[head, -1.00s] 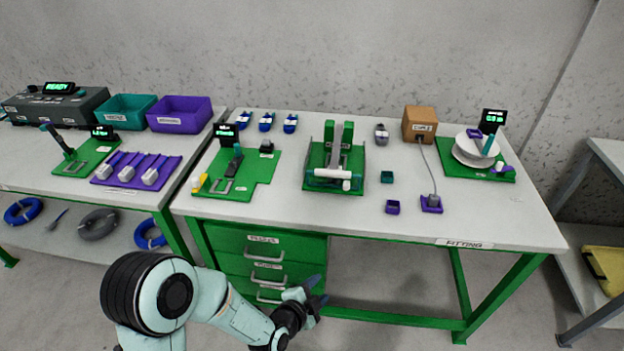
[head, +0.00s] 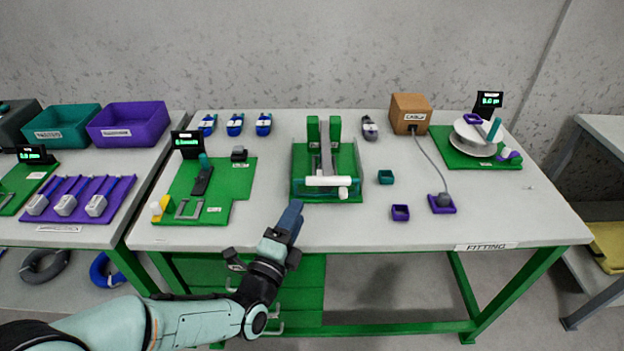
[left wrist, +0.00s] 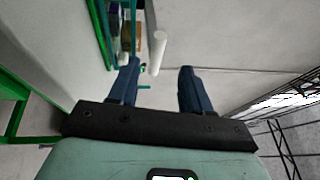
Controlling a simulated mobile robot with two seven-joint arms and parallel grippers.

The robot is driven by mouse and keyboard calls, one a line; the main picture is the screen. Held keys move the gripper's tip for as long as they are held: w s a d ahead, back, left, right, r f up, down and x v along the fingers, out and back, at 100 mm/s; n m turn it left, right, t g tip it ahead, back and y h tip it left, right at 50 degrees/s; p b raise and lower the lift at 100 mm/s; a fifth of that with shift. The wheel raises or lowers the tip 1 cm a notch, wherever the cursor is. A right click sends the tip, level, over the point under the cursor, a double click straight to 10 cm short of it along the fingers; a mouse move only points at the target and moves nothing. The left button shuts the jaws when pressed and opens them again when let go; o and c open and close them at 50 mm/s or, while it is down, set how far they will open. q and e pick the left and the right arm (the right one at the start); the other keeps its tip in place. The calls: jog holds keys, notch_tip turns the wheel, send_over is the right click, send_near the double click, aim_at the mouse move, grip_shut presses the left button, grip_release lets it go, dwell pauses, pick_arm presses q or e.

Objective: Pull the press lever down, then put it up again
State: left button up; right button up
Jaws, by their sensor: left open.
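The press (head: 300,160) stands on a green base in the middle of the fitting table, with two green uprights. Its lever carries a white cylindrical handle (head: 328,181), which lies low across the front of the press. The white handle (left wrist: 159,52) shows there just beyond the fingertips. My right gripper is in neither view.
A green board (head: 235,187) with a small display is left of the press. A teal cup (head: 385,177), a purple cup (head: 400,212) and a cabled purple block (head: 441,204) are to its right. Table space directly around the handle's front is clear.

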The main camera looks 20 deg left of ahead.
aim_at(311, 184)
pick_arm(q)
jog(key=w, duration=0.3)
jog(key=w+r, duration=0.1)
jog(key=w, duration=0.3)
jog(key=w+d+b, duration=0.1)
jog(key=w, duration=0.3)
jog(key=shift+d+r, duration=0.1)
jog(key=shift+r, duration=0.15)
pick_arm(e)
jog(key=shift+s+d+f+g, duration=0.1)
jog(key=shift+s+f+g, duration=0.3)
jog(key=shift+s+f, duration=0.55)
pick_arm(q)
grip_shut()
jog(key=shift+r, duration=0.1)
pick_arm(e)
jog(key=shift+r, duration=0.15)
